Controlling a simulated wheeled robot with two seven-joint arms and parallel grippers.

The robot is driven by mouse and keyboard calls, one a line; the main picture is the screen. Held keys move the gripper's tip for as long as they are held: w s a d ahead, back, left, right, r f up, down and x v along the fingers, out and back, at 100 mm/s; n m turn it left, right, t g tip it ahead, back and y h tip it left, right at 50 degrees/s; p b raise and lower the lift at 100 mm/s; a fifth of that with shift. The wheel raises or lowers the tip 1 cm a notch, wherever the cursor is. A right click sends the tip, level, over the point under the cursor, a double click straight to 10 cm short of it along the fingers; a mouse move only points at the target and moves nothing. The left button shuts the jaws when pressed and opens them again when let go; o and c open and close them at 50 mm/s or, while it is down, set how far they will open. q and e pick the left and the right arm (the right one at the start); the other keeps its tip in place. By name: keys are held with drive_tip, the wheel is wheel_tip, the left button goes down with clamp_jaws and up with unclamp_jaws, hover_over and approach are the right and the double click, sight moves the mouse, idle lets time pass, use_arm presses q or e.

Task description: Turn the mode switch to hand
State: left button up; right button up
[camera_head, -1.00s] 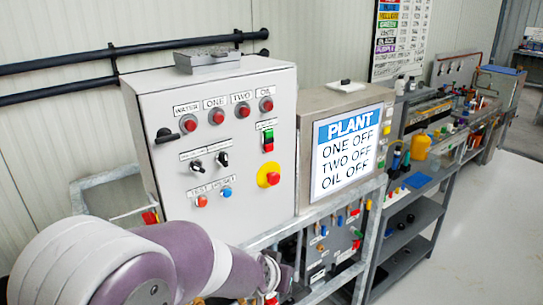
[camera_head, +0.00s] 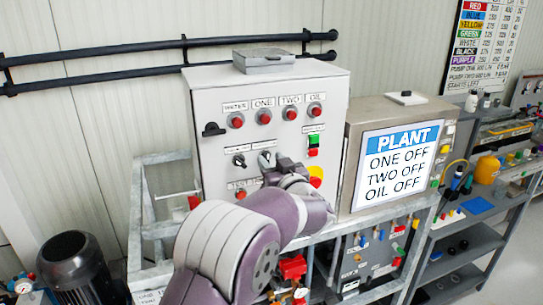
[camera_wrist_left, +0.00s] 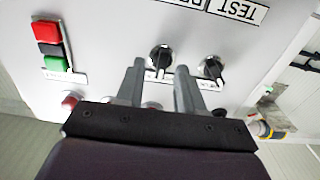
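The grey control panel (camera_head: 215,110) stands upright on a frame. It has two black rotary switches; their small labels are too blurred to read, so I cannot tell by text which is the mode switch. The left switch (camera_head: 239,160) is clear in the head view and shows at the right in the wrist view (camera_wrist_left: 213,68). The other switch (camera_wrist_left: 160,58) appears between my left gripper's (camera_wrist_left: 160,66) two spread fingers; whether they touch it I cannot tell. In the head view my left gripper (camera_head: 268,160) partly hides that switch. My right gripper is not in view.
Red lamps (camera_head: 264,117) line the panel top. A green and red button pair (camera_head: 313,145) and a yellow-ringed red stop button (camera_head: 316,175) lie right of my gripper. The PLANT screen (camera_head: 396,165) stands further right. A dark motor (camera_head: 72,262) is at lower left.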

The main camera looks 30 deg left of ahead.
use_arm(q)
drive_tip(key=shift+w+a, duration=0.15)
drive_tip(key=shift+a, duration=0.3)
drive_tip(key=shift+d, duration=0.15)
drive_tip(key=shift+c, duration=0.3)
clamp_jaws()
